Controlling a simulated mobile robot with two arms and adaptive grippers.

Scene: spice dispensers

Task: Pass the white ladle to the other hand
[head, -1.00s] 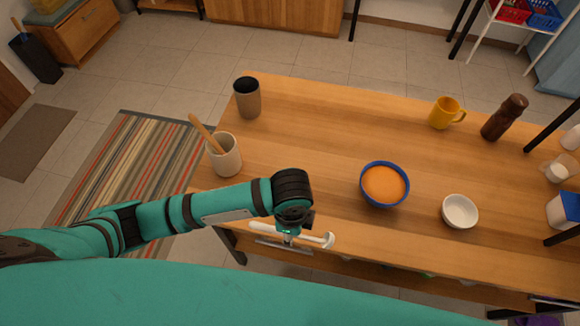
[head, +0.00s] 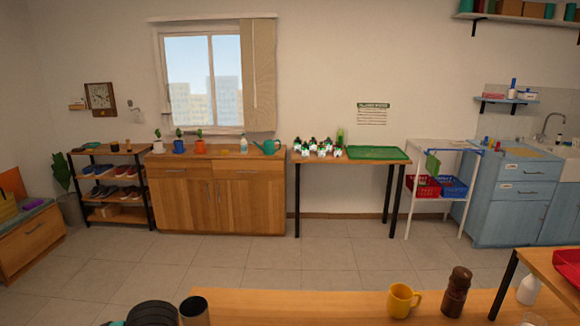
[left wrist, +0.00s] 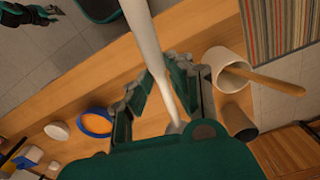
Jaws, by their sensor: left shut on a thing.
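The white ladle (left wrist: 147,45) shows in the left wrist view as a long white shaft running from the top edge down between my fingers. My left gripper (left wrist: 168,88) is shut on it. The lower end of the ladle is partly hidden behind my gripper. The ladle is out of sight in the head view, where only a dark part of my left arm shows at the bottom edge. What looks like my right gripper (left wrist: 38,14) is small at the top left of the left wrist view, apart from the ladle; its jaws are too small to read.
The wooden table (head: 330,308) bears a yellow mug (head: 402,299), a brown grinder (head: 456,291) and a dark-mouthed cup (head: 194,311). The left wrist view also shows a pale crock (left wrist: 222,62) with a wooden utensil, a blue-rimmed bowl (left wrist: 95,123) and a white bowl (left wrist: 57,130).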

